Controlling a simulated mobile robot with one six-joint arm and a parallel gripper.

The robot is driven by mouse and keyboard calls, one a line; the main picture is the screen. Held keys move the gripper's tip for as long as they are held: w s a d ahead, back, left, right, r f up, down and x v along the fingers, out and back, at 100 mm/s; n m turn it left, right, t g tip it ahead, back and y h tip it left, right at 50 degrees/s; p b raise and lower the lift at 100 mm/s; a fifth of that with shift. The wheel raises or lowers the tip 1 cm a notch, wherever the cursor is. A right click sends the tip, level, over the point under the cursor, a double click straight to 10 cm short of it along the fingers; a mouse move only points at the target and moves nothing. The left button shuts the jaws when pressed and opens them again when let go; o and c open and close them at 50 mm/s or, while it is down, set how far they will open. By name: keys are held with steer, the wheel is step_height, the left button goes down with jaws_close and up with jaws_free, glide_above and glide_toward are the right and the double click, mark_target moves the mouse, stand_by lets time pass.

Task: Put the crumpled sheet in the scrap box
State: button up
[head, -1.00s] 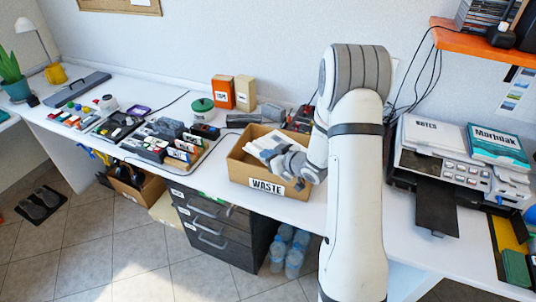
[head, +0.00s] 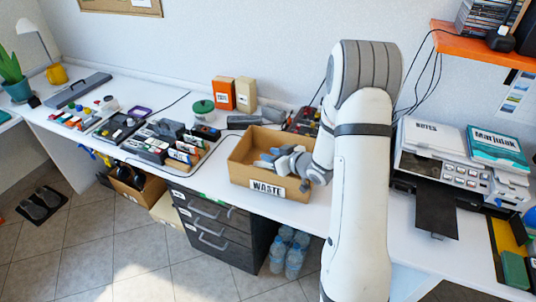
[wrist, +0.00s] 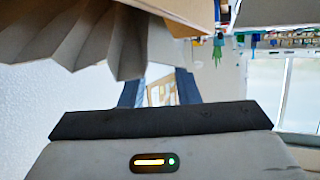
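The scrap box (head: 236,167) is an open cardboard box marked WASTE on the white desk. My gripper (head: 267,158) is over its opening, reaching in from the right, low near the rim. In the wrist view, which looks upside down, the gripper's two blue fingers (wrist: 160,90) stand apart. The crumpled sheet (wrist: 85,40), pale and pleated, shows close to the fingers beside the brown cardboard (wrist: 185,10). I see nothing clamped between them. In the head view the sheet is not visible; the box's front wall and my gripper hide part of the inside.
A printer (head: 455,165) stands to the right of my arm. A sorting tray with several small boxes (head: 170,143) is left of the scrap box. A grey device (head: 244,121) and a green-lidded tin (head: 203,110) stand behind. Dark drawers (head: 215,228) are below the desk.

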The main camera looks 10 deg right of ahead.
steer(key=s+d+r+m+g+h, duration=0.35)
steer(key=s+d+r+h, duration=0.5)
steer(key=s+r, duration=0.4)
steer(key=s+a+r+m+g, duration=0.1)
steer(key=s+a, duration=0.2)
steer(key=s, duration=0.3)
steer(key=s+a+r+m+g, duration=0.1)
steer(key=s+a+g, duration=0.1)
steer(key=s, duration=0.5)
steer(key=s+a+r+m+g+y, duration=0.1)
steer(key=s+a+g, duration=0.1)
steer(key=s+a, duration=0.3)
steer(key=shift+s+r, duration=0.15)
steer(key=shift+s, duration=0.6)
steer(key=shift+g, duration=0.25)
